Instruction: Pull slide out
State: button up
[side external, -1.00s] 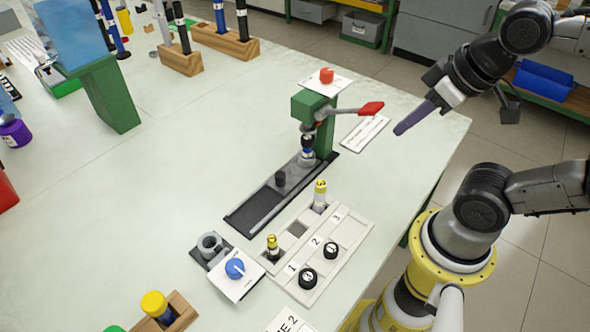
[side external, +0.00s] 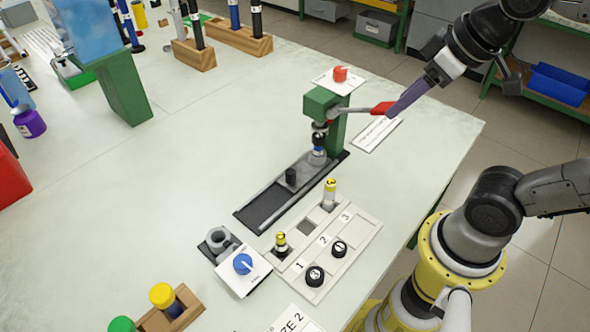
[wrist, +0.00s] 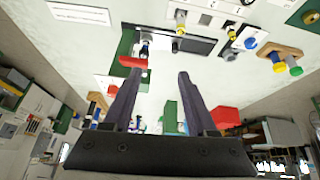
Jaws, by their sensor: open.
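The slide (side external: 302,172), a grey plate with a black knob (side external: 291,176), sits in a dark track (side external: 262,207) at the foot of the green press (side external: 321,104). The knob also shows in the wrist view (wrist: 176,46). The press has a lever with a red handle (side external: 381,108), sticking out to the right. My gripper (side external: 392,112) is open, its fingertips close to the red handle; whether they touch is unclear. In the wrist view, the red handle (wrist: 135,62) appears near the left fingertip, and my gripper (wrist: 158,76) shows nothing between its fingers.
A pale numbered tray (side external: 325,250) with yellow-topped pieces and black caps stands in front of the track. A blue dial (side external: 243,264) is left of it. A red knob (side external: 340,74) sits on a white plate behind the press. The table's left middle is clear.

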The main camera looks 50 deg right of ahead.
jog(key=w+a+n+g, duration=0.1)
jog(key=w+g, duration=0.1)
jog(key=w, duration=0.7)
jog(key=n+g, duration=0.2)
jog(key=g, duration=0.2)
send_over(291, 171)
notch_tip(291, 171, down, 13)
notch_tip(291, 171, down, 14)
jog(key=shift+r, duration=0.1)
grip_shut()
jog(key=shift+r, duration=0.1)
